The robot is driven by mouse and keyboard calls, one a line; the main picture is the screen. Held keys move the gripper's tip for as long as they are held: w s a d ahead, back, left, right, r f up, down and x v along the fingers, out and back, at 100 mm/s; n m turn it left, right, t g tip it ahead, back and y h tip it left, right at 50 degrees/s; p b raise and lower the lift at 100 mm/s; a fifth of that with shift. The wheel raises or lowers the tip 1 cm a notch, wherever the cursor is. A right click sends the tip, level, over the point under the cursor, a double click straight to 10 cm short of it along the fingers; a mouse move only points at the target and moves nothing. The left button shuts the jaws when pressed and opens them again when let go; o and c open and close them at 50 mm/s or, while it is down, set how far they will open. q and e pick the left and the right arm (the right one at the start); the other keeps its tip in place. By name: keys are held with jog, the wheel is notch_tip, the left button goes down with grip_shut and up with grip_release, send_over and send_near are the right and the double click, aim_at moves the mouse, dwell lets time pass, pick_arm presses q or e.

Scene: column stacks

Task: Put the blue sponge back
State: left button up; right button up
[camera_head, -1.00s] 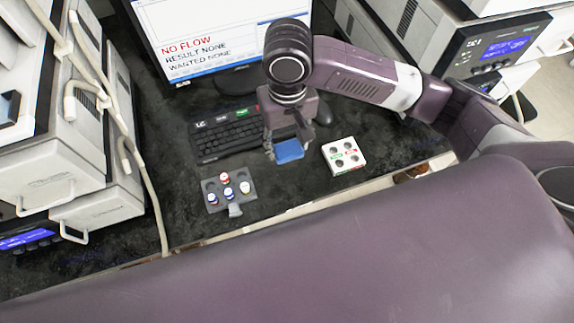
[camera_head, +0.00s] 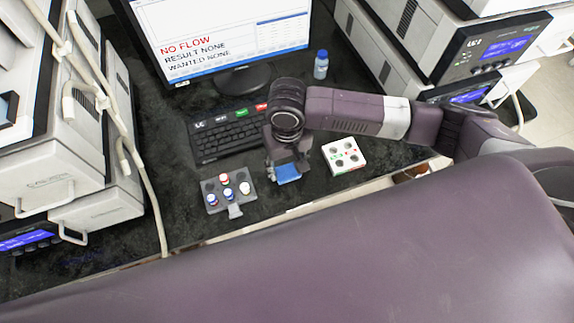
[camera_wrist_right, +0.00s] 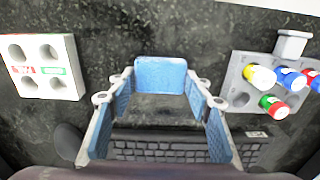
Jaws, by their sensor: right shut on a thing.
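The blue sponge (camera_head: 288,174) is at the tips of my right gripper (camera_head: 286,163), near the front of the dark bench. In the right wrist view the sponge (camera_wrist_right: 160,75) is between the two fingertips, and the gripper is shut on it. The finger inner faces are blue too. I cannot tell whether the sponge touches the bench. My left gripper is not in view.
A grey rack (camera_head: 213,184) with several capped vials is left of the gripper. A white block with round holes (camera_head: 343,155) is to its right. A keyboard (camera_head: 222,136), a monitor (camera_head: 230,40) and a blue-capped bottle (camera_head: 321,65) are behind. Instruments flank the bench.

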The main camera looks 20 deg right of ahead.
aim_at(287, 170)
jog(key=o, duration=1.1)
jog(key=shift+f, duration=0.1)
notch_tip(287, 170, up, 12)
jog(key=shift+s, duration=0.1)
